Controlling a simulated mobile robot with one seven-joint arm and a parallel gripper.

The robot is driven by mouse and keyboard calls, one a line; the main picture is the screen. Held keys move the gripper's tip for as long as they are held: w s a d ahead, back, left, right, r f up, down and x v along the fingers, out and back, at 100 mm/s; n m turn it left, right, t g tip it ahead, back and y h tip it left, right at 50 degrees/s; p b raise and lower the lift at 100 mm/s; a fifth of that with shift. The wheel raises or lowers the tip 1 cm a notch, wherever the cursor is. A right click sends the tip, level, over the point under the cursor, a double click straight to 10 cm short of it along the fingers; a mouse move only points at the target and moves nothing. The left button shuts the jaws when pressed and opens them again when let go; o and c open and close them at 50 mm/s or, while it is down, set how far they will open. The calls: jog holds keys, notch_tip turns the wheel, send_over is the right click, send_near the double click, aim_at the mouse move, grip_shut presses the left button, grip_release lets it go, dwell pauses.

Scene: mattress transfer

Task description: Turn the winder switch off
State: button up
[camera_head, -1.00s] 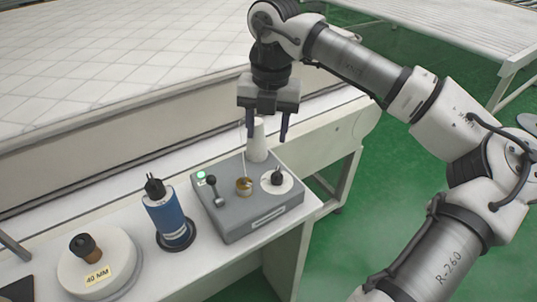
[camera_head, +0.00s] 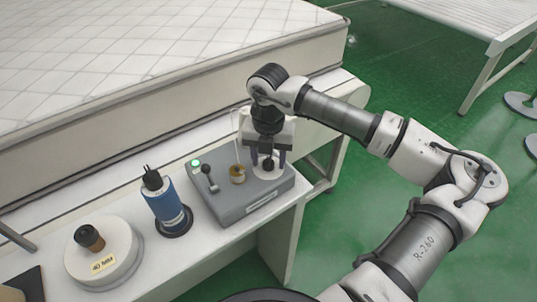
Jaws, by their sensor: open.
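The winder is a grey box (camera_head: 228,213) on the white bench, with a small green light (camera_head: 195,162) lit at its back left corner. A brass-coloured bobbin (camera_head: 237,174) sits in the middle. On the right is a white round plate (camera_head: 283,171) with a black knob (camera_head: 268,165). My gripper (camera_head: 268,161) points down over this plate, open, with one finger on each side of the black knob in the picture. I cannot tell whether the fingers touch it. The gripper hides the white cone behind.
A blue cylindrical tool (camera_head: 164,206) stands in a dark ring left of the winder. A white round block (camera_head: 107,245) with a 40 MM label is farther left. A quilted mattress (camera_head: 150,60) lies behind the bench.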

jog(key=shift+f, duration=0.15)
jog(key=shift+c, duration=0.4)
jog(key=c, duration=0.9)
